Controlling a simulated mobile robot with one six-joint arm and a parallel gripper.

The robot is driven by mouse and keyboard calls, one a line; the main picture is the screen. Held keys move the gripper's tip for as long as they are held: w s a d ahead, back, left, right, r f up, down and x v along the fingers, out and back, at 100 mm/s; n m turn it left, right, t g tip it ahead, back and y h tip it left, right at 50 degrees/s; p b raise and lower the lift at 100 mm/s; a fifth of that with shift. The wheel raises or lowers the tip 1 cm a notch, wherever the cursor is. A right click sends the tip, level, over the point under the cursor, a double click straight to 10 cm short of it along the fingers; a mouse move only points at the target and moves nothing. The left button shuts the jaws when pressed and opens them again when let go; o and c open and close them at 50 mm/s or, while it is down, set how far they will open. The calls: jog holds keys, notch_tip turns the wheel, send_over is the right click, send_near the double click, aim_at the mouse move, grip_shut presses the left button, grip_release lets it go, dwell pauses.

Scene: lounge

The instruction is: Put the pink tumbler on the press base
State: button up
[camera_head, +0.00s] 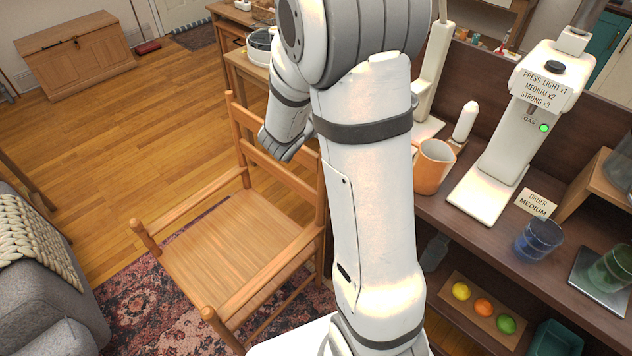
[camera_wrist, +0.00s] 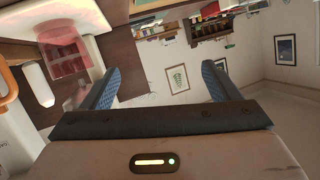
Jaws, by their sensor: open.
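The press is a white machine (camera_head: 540,80) with a press-count label and a green light, on the dark counter at the right of the head view. Its flat white press base (camera_head: 478,196) looks bare. A pink see-through thing, seemingly the pink tumbler (camera_wrist: 66,50), shows at the upper left of the wrist view, against a white surface. I cannot tell what it rests on. It does not show in the head view. My gripper (camera_wrist: 160,82) is open, with nothing between its fingers, and the pink thing is off to the left of them.
An orange mug (camera_head: 433,168) and a white rounded bottle (camera_head: 466,122) stand left of the press. A blue glass (camera_head: 538,240), a green glass (camera_head: 612,268) and an order card reading medium (camera_head: 537,202) are at the right. A wooden chair (camera_head: 230,240) stands left of my arm.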

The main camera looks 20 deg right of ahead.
jog(key=s+a+r+n+y, duration=0.2)
jog(key=s+a+n+y, duration=0.15)
jog(key=a+y, duration=0.3)
jog(key=s+a+r+n+y, duration=0.25)
jog(key=a+n+y, duration=0.25)
jog(key=a, duration=0.3)
jog(key=s+f+n+g, duration=0.1)
jog(key=s+n+g, duration=0.2)
jog(key=s, duration=1.6)
jog(key=g, duration=0.4)
jog(key=shift+s+n+h, duration=0.15)
jog(key=shift+n+h, duration=0.2)
